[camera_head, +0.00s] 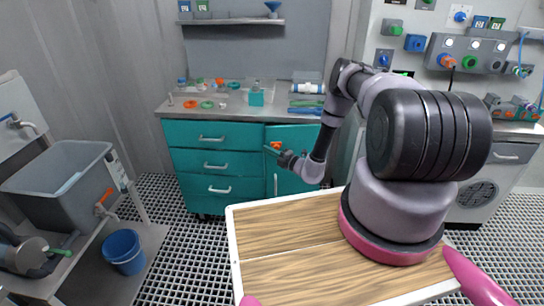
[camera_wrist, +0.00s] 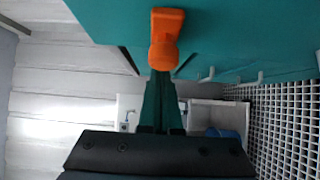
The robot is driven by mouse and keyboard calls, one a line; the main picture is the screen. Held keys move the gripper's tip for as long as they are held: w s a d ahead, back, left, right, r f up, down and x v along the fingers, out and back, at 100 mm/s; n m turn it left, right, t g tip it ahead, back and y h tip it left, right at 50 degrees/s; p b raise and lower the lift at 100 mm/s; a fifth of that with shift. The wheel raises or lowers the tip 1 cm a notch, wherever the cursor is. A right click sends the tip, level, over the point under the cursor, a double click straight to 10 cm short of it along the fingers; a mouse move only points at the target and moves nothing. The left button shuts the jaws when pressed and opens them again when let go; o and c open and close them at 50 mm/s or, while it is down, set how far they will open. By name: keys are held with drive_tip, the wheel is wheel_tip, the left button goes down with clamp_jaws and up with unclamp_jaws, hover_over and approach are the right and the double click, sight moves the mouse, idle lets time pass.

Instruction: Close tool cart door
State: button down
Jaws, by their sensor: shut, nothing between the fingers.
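The tool cart (camera_head: 215,133) is teal with a grey top, several drawers on its left and a door (camera_head: 305,133) on its right. The door has an upright pale handle (camera_head: 275,185) and an orange latch (camera_head: 277,145) near its upper left. My arm hides part of the door, and I cannot tell how far ajar it stands. My gripper (camera_head: 270,151) has green fingers and is shut and empty at the latch. In the wrist view the fingers (camera_wrist: 158,80) reach up to the orange latch (camera_wrist: 166,40) on a teal panel; I cannot tell whether they touch.
A grey sink (camera_head: 60,180) and a blue bucket (camera_head: 123,250) are at the left. A wood-topped tray (camera_head: 290,270) is in front. The grated floor (camera_head: 180,240) between is open.

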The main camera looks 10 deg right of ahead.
sight(268, 144)
drive_tip(key=shift+w+d, duration=0.1)
drive_tip(key=shift+w, duration=0.25)
drive_tip(key=w+m+t+h, duration=0.1)
drive_tip(key=w, duration=0.1)
drive_tip(key=w+m+h, duration=0.1)
drive_tip(key=w+h, duration=0.1)
drive_tip(key=w, duration=0.1)
drive_tip(key=shift+d+t, duration=0.1)
drive_tip(key=shift+t, duration=0.3)
